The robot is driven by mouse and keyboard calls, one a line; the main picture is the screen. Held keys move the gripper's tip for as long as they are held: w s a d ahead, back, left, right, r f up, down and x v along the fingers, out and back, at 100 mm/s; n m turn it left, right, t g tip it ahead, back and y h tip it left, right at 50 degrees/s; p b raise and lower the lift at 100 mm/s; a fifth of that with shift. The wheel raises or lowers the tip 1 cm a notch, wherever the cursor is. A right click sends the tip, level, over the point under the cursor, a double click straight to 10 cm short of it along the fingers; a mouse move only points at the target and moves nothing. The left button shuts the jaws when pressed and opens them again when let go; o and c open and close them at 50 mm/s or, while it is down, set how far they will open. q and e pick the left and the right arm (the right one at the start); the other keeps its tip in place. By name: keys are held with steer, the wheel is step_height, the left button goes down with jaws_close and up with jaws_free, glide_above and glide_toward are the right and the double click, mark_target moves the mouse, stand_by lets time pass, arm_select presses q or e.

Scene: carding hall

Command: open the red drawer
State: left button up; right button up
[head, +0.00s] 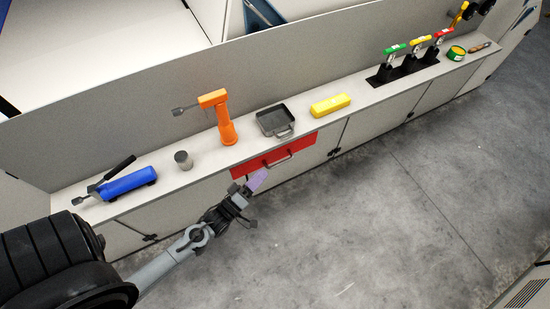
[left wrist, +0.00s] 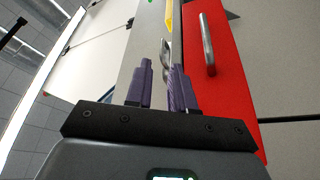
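The red drawer (head: 300,146) is set in the front of the long counter, with its front looking flush. A silvery bar handle (head: 277,160) runs along it. In the left wrist view the red front (left wrist: 232,85) fills the right side, with the handle (left wrist: 208,44) upright in the picture. My left gripper (head: 259,180), with purple fingers, is just in front of and below the handle's left end. In the left wrist view its fingers (left wrist: 159,75) stand apart with a narrow gap. The handle lies right of both fingers, not between them. My right gripper is not in view.
On the counter (head: 205,172) are a blue tool (head: 130,181), a grey cylinder (head: 183,160), an orange device (head: 226,125), a grey tray (head: 287,111), a yellow case (head: 330,105) and several coloured levers (head: 419,40). The concrete floor (head: 370,230) in front is clear.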

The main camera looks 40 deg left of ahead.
arm_select(q)
steer(key=b, duration=0.3)
glide_toward(281, 163)
steer(key=b, duration=0.2)
steer(key=x, duration=0.3)
steer(key=b+x, duration=0.1)
steer(key=x, duration=0.6)
steer(key=shift+a+f, duration=0.1)
steer(key=shift+f, duration=0.2)
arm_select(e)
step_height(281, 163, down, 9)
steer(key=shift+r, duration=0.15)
arm_select(q)
steer(key=shift+c, duration=0.3)
jaws_close()
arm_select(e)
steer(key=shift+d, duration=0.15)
